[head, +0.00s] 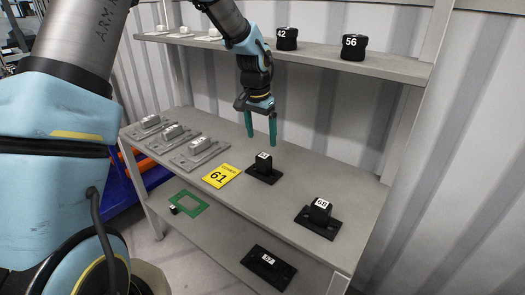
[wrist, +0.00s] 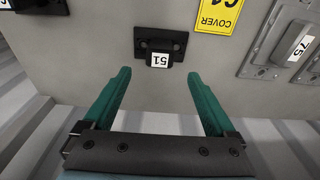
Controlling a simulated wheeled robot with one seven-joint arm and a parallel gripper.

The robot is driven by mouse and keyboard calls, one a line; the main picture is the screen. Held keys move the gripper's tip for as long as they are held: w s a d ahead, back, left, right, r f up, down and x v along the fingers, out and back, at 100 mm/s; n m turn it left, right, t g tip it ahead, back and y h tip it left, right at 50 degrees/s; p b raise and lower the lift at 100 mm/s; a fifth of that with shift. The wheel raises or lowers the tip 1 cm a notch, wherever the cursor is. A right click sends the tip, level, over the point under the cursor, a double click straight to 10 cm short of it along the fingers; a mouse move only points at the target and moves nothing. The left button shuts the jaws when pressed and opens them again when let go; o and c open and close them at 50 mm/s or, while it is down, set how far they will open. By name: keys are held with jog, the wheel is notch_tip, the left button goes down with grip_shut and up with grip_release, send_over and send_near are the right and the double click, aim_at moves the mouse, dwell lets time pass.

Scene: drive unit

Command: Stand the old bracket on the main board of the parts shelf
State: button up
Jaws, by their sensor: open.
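A black bracket labelled 51 (head: 263,167) stands on the main board (head: 222,201) of the parts shelf, its block upright on a flat base plate. It also shows in the wrist view (wrist: 158,45), ahead of the fingertips. My gripper (head: 260,140), with green fingers, is open and empty above the board, behind and above that bracket, apart from it. In the wrist view my gripper (wrist: 158,75) has a clear gap between its fingers. A similar black bracket (head: 319,217) stands on the right part of the board. No mark shows which bracket is the old one.
Several grey metal parts (head: 199,152) stand in a row at the board's left. A yellow cover card (head: 221,176) lies on the board. The upper shelf (head: 395,66) overhangs behind, holding black blocks.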

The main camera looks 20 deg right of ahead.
jog(key=shift+a+r, duration=0.2)
jog(key=shift+r, duration=1.1)
jog(key=a+r+n, duration=0.1)
jog(key=a+n, duration=0.2)
jog(key=a, duration=1)
jog(key=s+a+n, duration=0.4)
jog(key=s+a, duration=0.1)
jog(key=a, duration=0.6)
jog(key=s+a+n+t+y, duration=0.1)
jog(key=s+a+n, duration=0.3)
jog(key=a, duration=0.7)
jog(key=shift+s+r, duration=0.3)
jog(key=shift+s, duration=0.6)
